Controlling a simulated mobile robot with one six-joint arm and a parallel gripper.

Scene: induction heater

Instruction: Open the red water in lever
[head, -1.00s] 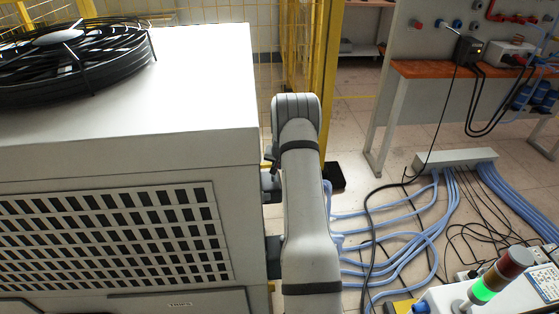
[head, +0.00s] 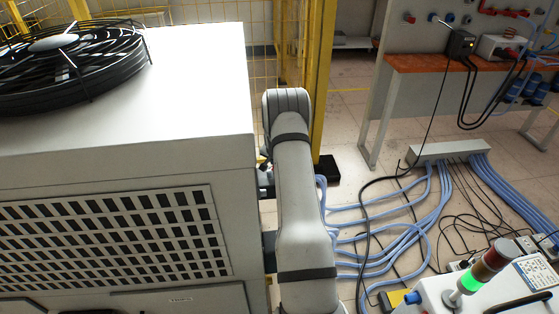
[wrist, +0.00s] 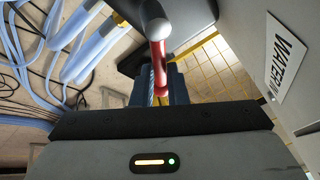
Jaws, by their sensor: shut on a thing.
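The red water in lever (wrist: 157,54) shows in the wrist view, below the rounded grey end of a pipe fitting (wrist: 152,22). My gripper (wrist: 163,84) is shut on the lever, with its dark fingers around the lever's lower part. The exact contact is partly hidden by the gripper body. A white label (wrist: 286,58) reading "WATER IN" is on the grey panel to the right. In the head view the lever and my gripper are hidden behind my arm and the white cabinet (head: 120,150).
Blue hoses (wrist: 90,35) and black cables (wrist: 30,70) are at the left of the wrist view. In the head view, hoses (head: 390,225) run over the floor right of my arm. A stack light (head: 490,265) stands at the lower right. A yellow fence post (head: 320,80) is behind.

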